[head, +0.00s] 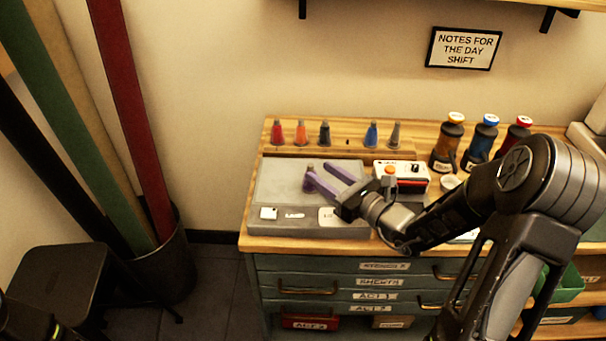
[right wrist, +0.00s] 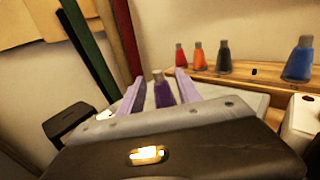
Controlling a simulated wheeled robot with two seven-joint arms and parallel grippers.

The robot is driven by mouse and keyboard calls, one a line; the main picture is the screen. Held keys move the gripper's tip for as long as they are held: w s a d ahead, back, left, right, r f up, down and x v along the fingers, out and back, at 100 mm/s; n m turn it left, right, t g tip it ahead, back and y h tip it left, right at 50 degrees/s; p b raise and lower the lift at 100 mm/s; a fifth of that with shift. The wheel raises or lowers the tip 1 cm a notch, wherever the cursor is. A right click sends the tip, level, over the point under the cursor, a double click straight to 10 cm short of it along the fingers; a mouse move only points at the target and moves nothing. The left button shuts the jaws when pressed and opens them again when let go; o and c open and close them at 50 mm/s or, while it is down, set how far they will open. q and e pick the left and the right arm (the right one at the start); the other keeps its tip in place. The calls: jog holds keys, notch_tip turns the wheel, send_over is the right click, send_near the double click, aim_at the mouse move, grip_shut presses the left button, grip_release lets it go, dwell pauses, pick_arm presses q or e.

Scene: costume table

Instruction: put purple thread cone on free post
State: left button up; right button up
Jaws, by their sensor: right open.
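The wooden rack (head: 290,151) behind the mat bears red (head: 277,133), orange (head: 301,133), dark (head: 324,134), blue (head: 371,134) and grey (head: 394,134) cones. A gap lies between dark and blue, with a small dark spot there in the wrist view; a post is not clear. My left gripper is out of view.
A white box with an orange knob (head: 390,170) stands right of the mat (head: 283,183). Several capped bottles (head: 448,143) stand at the back right. Small white labels lie on the mat's front. A bin with tall fabric rolls (head: 165,270) stands left of the table.

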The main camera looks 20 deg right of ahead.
jog(key=shift+s+d+r, duration=0.1)
jog(key=shift+s+r, duration=0.05)
jog(key=shift+s, duration=0.1)
jog(key=shift+x, duration=1.4)
jog(key=shift+p+x, duration=0.65)
jog(key=shift+x, duration=1.9)
grip_shut()
